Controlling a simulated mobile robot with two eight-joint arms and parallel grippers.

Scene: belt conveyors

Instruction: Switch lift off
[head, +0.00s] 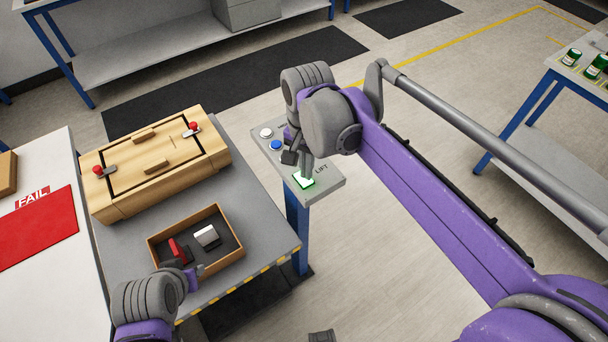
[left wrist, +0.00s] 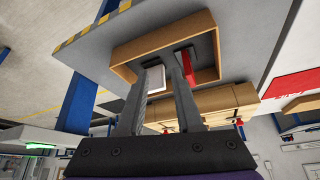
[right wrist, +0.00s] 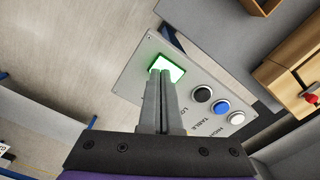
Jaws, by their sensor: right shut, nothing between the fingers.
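The lift switch (head: 304,181) is a square button glowing white with a green rim, at the near end of a grey control panel (head: 325,182) marked LIFT. It also shows lit in the right wrist view (right wrist: 168,66). My right gripper (head: 303,165) is shut and empty, pointing down at the switch. Its fingertips (right wrist: 162,70) overlap the button's edge in the right wrist view; I cannot tell if they press it. My left gripper (left wrist: 164,75) is open and empty, near the small wooden tray; its fingers show apart in the left wrist view.
The panel also carries blue (head: 275,145) and white (head: 266,133) buttons, and a black one (right wrist: 203,94). The wooden tray (head: 218,267) holds a red and a white item. A wooden box (head: 150,185) with red-knobbed clamps sits behind it. A red FAIL mat (head: 38,230) lies left.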

